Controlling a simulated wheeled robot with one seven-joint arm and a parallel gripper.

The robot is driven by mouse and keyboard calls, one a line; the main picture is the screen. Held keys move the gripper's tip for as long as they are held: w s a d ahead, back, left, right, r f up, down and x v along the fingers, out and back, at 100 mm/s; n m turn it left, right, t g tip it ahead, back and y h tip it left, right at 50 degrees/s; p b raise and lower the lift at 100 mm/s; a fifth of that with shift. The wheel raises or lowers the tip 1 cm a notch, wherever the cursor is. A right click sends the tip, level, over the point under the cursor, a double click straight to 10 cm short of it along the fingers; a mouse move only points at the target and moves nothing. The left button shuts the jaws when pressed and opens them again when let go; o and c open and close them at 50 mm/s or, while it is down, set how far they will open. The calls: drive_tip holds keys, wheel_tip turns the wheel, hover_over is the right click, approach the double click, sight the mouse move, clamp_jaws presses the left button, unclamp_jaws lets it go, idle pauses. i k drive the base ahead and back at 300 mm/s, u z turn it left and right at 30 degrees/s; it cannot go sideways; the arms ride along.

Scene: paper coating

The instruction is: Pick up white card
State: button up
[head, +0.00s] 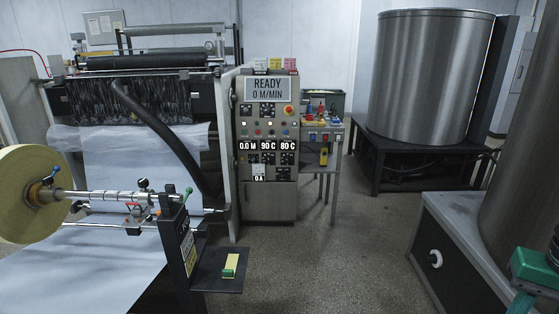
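A small white card (260,65) appears to stand at the left end of a row on top of the grey control cabinet (268,205). A yellow card (275,64) and a pink card (290,64) stand to its right. The cards are small and far off, and any print on them cannot be read. I cannot make out my gripper in this view.
A coating machine with a paper web (85,265) and a yellow roll (28,195) fills the left. A small side table (318,165) stands right of the cabinet. A steel tank (430,80) stands behind right. Open floor (335,265) lies in the middle. A green object (535,268) is at the lower right.

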sight(260, 64)
drive_tip(key=z, duration=0.05)
drive_tip(key=i, duration=0.4)
drive_tip(key=z, duration=0.55)
drive_tip(key=i, duration=2.8)
drive_tip(key=u, duration=1.6)
